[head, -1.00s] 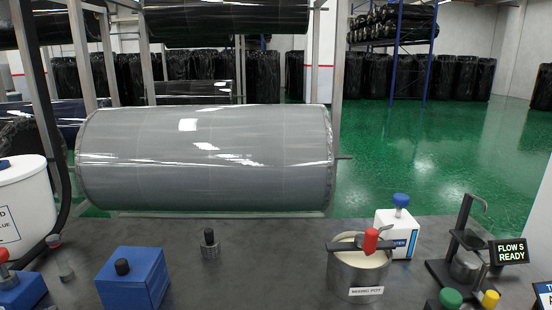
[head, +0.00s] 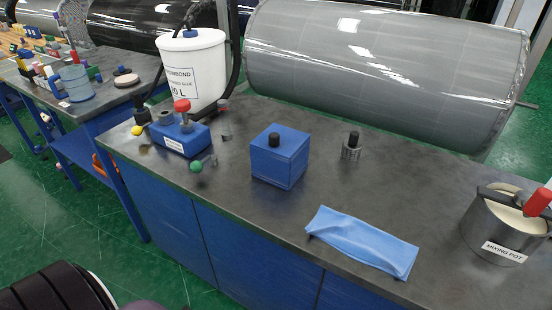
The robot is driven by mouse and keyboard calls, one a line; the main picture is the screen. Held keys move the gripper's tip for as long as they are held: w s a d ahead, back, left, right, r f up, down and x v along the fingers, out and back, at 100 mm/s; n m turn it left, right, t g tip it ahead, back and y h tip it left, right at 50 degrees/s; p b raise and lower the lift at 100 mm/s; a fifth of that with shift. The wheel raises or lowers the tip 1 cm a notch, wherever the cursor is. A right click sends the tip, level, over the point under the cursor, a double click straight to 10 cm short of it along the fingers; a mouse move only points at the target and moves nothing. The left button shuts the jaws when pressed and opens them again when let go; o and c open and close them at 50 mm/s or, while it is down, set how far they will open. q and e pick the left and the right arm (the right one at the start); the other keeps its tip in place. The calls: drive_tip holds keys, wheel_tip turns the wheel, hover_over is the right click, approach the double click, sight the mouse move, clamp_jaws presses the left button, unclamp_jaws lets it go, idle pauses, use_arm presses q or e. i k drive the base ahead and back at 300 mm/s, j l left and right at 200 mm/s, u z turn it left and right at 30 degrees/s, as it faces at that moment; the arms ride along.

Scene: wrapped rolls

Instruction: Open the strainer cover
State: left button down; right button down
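No part is readably marked as a strainer, so I cannot tell for sure which thing bears the strainer cover. On the bench in the head view stands a blue unit (head: 182,139) with a red-topped handle (head: 182,106), a white label too small to read, and small fittings with yellow and green knobs. To its right sits a blue box (head: 279,162) with a black knob (head: 274,139) on top; its top looks closed. Further right is a small metal cylinder (head: 351,151) with a black knob. Neither of my grippers is in view.
A white glue tub (head: 192,75) with hoses stands behind the blue unit. A blue cloth (head: 362,241) lies near the front edge of the dark bench (head: 235,205). The mixing pot (head: 498,232) stands at right. A big grey wrapped roll (head: 385,62) lies behind.

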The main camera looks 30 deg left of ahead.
sight(279, 154)
drive_tip(key=k+j+z, duration=0.1)
drive_tip(key=j, duration=0.35)
drive_tip(key=k+j+z, duration=0.1)
drive_tip(key=j, duration=0.3)
drive_tip(key=k+j+z, duration=0.1)
drive_tip(key=j, duration=0.35)
drive_tip(key=k+j+z, duration=0.1)
drive_tip(key=j, duration=0.3)
drive_tip(key=k+j+z, duration=0.1)
drive_tip(key=j, duration=0.3)
drive_tip(key=k, duration=0.1)
